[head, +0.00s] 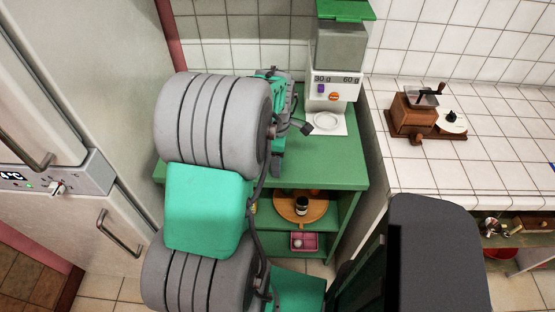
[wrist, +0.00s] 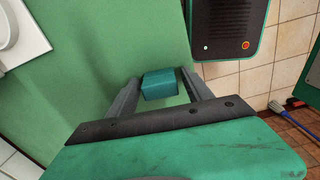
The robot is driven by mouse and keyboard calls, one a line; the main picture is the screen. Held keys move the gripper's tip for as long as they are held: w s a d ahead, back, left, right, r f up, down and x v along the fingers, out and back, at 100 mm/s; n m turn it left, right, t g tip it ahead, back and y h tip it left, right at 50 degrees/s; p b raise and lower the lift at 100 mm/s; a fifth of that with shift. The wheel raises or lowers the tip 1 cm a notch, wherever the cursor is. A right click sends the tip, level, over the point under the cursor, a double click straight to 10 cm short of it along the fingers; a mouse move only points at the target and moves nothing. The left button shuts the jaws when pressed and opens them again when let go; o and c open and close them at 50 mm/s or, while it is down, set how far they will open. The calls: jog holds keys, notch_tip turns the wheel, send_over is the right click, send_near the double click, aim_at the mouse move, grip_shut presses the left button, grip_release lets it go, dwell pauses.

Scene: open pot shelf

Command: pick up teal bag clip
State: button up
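The teal bag clip (wrist: 160,84) shows in the wrist view as a small block on the green shelf top, between the tips of my fingers. My gripper (wrist: 159,76) points down over it with one finger on each side. The fingers look apart, with a narrow strip of green showing at the clip's right side; contact at the tips is hard to judge. The green shelf unit (head: 338,174) stands beside the white cabinet.
Lower shelves hold a round wooden tray (head: 290,216) and a pink box (head: 304,243). A coffee grinder (head: 412,113) is on the tiled counter to the right.

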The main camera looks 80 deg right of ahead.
jog(key=c, duration=1.2)
jog(key=shift+r, duration=0.1)
